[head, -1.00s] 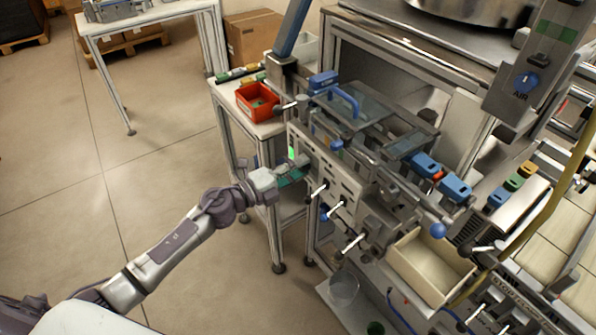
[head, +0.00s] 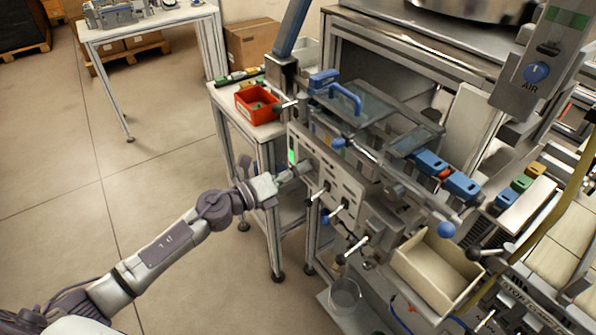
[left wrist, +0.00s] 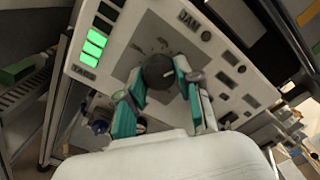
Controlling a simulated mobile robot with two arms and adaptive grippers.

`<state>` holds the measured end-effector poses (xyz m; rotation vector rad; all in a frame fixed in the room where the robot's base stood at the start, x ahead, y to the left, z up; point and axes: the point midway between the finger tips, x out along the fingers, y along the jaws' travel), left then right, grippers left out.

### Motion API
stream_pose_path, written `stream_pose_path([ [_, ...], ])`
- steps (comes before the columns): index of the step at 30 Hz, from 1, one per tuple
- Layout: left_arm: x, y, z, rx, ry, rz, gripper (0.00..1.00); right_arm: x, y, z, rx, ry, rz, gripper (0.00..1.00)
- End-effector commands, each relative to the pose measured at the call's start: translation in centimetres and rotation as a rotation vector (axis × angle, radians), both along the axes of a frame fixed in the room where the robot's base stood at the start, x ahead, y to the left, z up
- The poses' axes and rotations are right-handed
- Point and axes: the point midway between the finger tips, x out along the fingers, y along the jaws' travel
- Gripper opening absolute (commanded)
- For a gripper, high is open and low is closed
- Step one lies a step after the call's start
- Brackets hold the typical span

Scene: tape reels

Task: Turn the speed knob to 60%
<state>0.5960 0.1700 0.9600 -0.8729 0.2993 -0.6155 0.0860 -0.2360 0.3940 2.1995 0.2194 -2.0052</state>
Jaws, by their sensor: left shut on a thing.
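The speed knob (left wrist: 158,71) is a dark round knob on the light grey control panel (left wrist: 225,97) in the left wrist view. My left gripper (left wrist: 160,82) has its teal-padded fingers on either side of the knob, shut on it. In the head view my left gripper (head: 290,175) meets the panel (head: 335,183) from the left, and the knob is hidden there. A lit green bar display (left wrist: 94,45) is at the panel's upper left; it also shows in the head view (head: 291,156). Any knob markings are too blurred to read. My right gripper is out of view.
A red bin (head: 257,104) stands on the side table behind the gripper. White-tipped levers (head: 335,211) stick out below the panel. A cream box (head: 437,268) and a clear beaker (head: 344,293) are at the lower right. The floor at left is open.

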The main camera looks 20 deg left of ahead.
Motion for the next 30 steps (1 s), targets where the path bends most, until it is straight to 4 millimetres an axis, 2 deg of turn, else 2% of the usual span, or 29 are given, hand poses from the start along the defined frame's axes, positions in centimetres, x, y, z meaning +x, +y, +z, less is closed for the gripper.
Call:
stream_pose_path([
  [11, -0.1, -0.1, -0.3, 0.005, 0.002, -0.003, 0.00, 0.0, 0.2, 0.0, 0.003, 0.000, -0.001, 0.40],
  [12, -0.1, -0.1, -0.3, 0.005, 0.002, -0.003, 0.36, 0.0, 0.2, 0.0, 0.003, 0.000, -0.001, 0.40],
  [16, -0.1, -0.1, -0.2, 0.005, 0.001, -0.002, 0.58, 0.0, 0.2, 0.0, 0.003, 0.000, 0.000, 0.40],
  [17, -0.1, 0.0, -0.2, 0.004, 0.001, -0.003, 0.60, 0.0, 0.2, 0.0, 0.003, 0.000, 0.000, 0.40],
  [26, -0.1, 0.1, -0.1, 0.004, 0.000, -0.001, 0.60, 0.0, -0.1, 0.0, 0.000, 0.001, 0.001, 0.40],
  [30, -1.2, 0.9, -0.2, 0.002, 0.002, 0.000, 0.60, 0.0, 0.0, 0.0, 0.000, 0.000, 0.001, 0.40],
])
